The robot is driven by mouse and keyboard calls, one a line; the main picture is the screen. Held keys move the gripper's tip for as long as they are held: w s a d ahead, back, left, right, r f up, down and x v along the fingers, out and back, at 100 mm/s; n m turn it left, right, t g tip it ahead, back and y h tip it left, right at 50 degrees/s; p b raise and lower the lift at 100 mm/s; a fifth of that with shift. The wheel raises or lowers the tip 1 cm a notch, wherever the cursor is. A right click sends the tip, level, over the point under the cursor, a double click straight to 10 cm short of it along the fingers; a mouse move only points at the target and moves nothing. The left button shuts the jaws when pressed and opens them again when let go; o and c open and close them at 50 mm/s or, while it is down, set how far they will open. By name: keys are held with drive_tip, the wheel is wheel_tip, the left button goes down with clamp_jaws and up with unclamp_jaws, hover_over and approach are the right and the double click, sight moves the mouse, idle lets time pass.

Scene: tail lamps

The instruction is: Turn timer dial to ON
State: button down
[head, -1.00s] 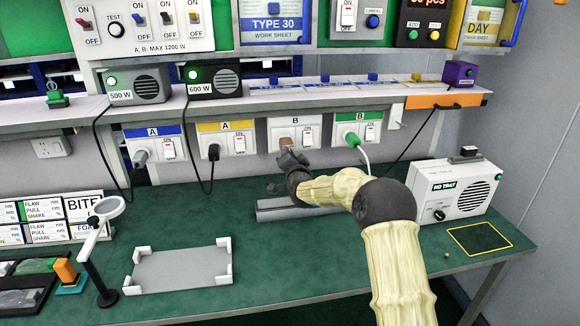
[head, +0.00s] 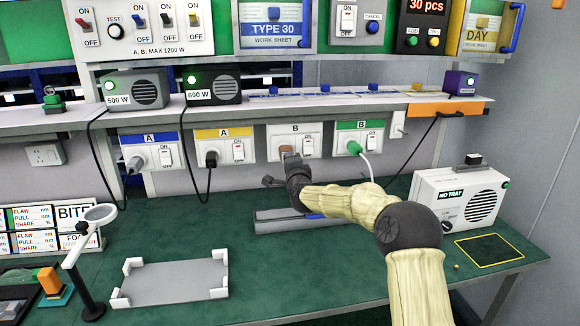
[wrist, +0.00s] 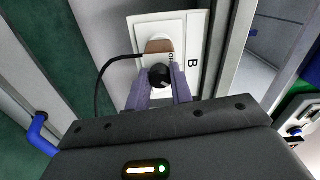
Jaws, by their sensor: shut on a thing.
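A brown plug-in unit with a black round dial (wrist: 159,77) sits on the white outlet marked B (head: 310,144), the third from the left. In the wrist view the brown body (wrist: 158,46) shows above the dial, with a small label partly seen beside it. My gripper (wrist: 160,84) has its two purple-grey fingers on either side of the dial and is shut on it. The dial's pointer and its setting cannot be read. In the head view my gripper (head: 291,160) is small, just below the brown unit (head: 288,150), and partly hides it.
A plug with a black cord (head: 210,158) and a green plug (head: 354,148) sit in neighbouring outlets. A long grey tray (head: 285,224) lies under my wrist. A white NO TRAY box (head: 458,197) stands at right. The green bench around the grey fixture (head: 175,282) has free room.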

drive_tip(key=c, duration=1.2)
unclamp_jaws()
drive_tip(key=b+v, duration=0.2)
drive_tip(key=v, duration=1.5)
drive_tip(key=shift+s, duration=0.2)
drive_tip(key=shift+d, duration=0.1)
